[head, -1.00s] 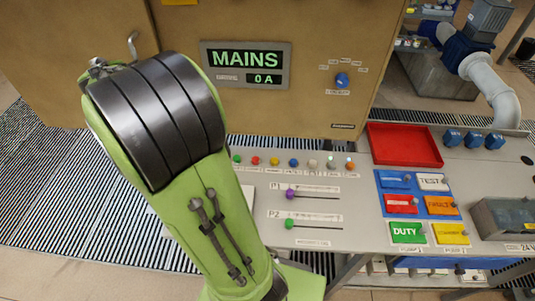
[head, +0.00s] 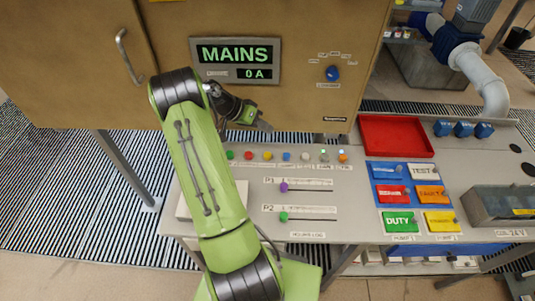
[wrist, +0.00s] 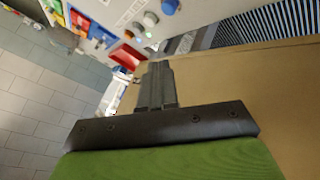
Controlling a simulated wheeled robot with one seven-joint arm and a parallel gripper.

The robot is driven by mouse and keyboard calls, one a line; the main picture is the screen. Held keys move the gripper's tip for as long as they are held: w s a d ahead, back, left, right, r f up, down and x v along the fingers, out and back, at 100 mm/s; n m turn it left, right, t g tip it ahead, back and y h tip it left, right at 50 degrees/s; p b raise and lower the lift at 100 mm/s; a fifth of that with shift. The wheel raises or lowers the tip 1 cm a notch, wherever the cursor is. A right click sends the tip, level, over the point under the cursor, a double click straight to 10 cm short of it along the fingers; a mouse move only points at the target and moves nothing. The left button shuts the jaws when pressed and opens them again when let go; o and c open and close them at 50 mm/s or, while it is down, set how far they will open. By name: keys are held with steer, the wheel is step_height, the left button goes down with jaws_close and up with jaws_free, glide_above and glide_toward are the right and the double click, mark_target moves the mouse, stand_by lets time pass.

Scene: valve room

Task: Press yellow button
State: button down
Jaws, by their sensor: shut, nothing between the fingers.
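The yellow button (head: 267,155) is a small round cap in a row of coloured buttons on the grey console (head: 350,205). It sits between the red button (head: 248,154) and the blue button (head: 286,156). My gripper (head: 264,125) is shut and empty, in front of the brown cabinet and, in the head view, just above the row near the yellow button; it appears apart from the buttons. In the wrist view the closed fingers (wrist: 157,68) point towards the console, with a blue button (wrist: 170,6) at the top. The yellow button does not show there.
The brown cabinet (head: 300,100) with the MAINS display (head: 235,62) rises behind the console. A red tray (head: 396,137), coloured switch plates (head: 400,221) and two sliders with a purple knob (head: 284,187) and a green knob (head: 284,216) are on the console.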

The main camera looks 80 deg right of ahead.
mark_target(265, 154)
step_height(265, 154, down, 9)
steer(key=b, duration=0.6)
stand_by(1.7)
steer(key=shift+f+b, duration=0.35)
steer(key=shift+b, duration=0.35)
steer(key=shift+f+b, duration=0.45)
stand_by(0.3)
steer(key=shift+r+p, duration=0.55)
steer(key=shift+r, duration=0.35)
steer(key=shift+r, duration=0.1)
steer(key=shift+r+p, duration=1.65)
steer(key=shift+r, duration=0.85)
steer(key=shift+f, duration=0.1)
